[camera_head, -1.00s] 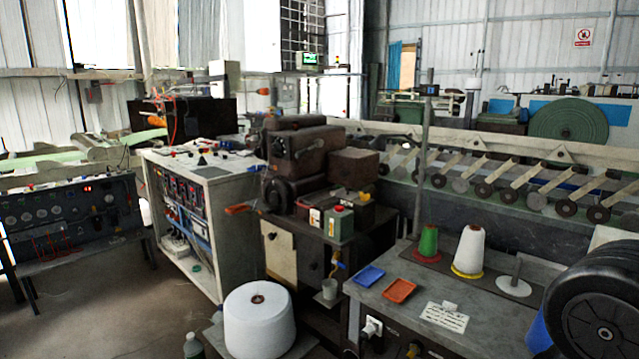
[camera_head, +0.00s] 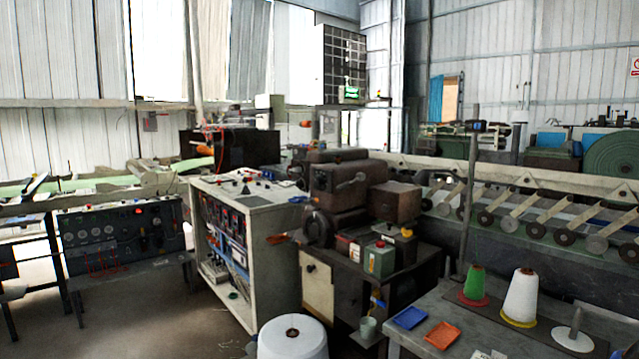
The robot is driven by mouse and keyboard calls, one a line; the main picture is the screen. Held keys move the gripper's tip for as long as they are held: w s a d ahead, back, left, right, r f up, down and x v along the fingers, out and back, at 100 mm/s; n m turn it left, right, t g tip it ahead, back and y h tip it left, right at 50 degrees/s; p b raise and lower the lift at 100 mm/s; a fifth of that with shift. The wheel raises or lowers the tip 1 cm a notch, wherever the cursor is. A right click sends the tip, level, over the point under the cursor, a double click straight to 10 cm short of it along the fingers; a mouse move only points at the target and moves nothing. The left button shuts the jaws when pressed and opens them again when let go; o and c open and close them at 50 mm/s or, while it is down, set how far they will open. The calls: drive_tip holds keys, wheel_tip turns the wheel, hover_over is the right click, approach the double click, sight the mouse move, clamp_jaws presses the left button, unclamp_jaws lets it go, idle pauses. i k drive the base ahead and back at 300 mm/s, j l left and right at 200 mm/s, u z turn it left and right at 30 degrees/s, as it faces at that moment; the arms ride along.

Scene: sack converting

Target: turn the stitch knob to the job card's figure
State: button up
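A white card (camera_head: 490,354), possibly the job card, shows only its top part at the bottom edge of the view, on the grey bench (camera_head: 455,306) at lower right. No figure on it can be read. The stitch knob cannot be made out; the bench's front face is largely below the frame. My gripper is not in view.
The bench holds a blue tray (camera_head: 410,317), an orange tray (camera_head: 442,335), a green cone (camera_head: 474,285), a white cone (camera_head: 520,297) and a pegged disc (camera_head: 572,341). A large white spool (camera_head: 292,337) stands before the dark machine (camera_head: 340,195). Floor at lower left is clear.

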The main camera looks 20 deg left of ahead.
sight(318, 181)
drive_tip(key=i+j+u, duration=0.2)
drive_tip(key=i+j, duration=0.35)
drive_tip(key=j, duration=0.25)
drive_tip(key=i+j+u, duration=0.15)
drive_tip(key=i+j, duration=0.5)
